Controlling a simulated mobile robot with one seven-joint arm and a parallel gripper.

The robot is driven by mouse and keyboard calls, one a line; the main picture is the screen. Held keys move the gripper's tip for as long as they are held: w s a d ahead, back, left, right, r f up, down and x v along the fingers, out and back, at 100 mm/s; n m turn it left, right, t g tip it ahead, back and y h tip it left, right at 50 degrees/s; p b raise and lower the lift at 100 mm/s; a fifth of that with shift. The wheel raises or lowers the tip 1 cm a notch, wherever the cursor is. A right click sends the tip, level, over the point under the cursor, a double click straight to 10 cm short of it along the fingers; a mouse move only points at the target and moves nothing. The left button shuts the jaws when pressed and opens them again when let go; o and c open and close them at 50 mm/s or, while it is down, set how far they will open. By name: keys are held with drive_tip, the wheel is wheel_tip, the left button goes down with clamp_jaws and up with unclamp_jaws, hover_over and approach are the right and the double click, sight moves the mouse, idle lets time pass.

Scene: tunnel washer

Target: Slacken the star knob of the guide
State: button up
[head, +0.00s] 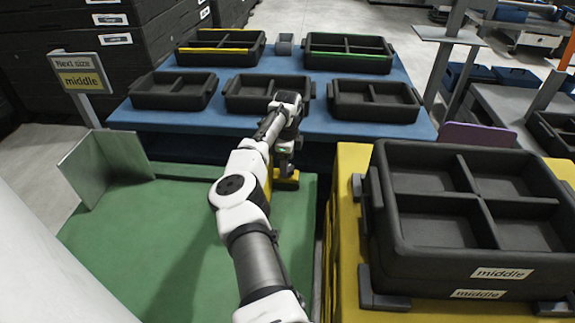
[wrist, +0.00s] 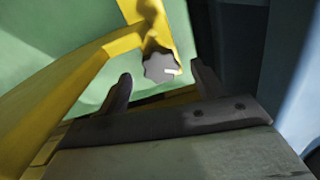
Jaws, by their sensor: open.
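The star knob (wrist: 161,67) is grey with a lobed rim and a pale mark on its face. In the wrist view it sits on the yellow guide (wrist: 75,75), between and beyond my fingertips. My gripper (wrist: 160,82) is open, one dark finger on each side of the knob in the picture. I cannot tell how much depth separates them, and I see no contact. In the head view my gripper (head: 285,165) points down over the yellow guide (head: 286,180) at the right edge of the green surface. The knob is hidden there by my arm.
A blue table (head: 230,121) with several black trays stands beyond the guide. A yellow stand (head: 345,200) with stacked black trays (head: 470,262) marked "middle" is close on the right. A sign (head: 80,75) reads "Next size middle".

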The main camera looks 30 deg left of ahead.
drive_tip(key=shift+f, duration=0.85)
drive_tip(key=shift+c, duration=0.3)
drive_tip(key=c, duration=0.9)
drive_tip(key=shift+d+r+p, duration=0.1)
drive_tip(key=shift+p, duration=0.25)
drive_tip(key=shift+n+p, duration=1)
drive_tip(key=shift+p, duration=0.15)
drive_tip(key=shift+n+p, duration=1.35)
drive_tip(key=shift+n, duration=0.65)
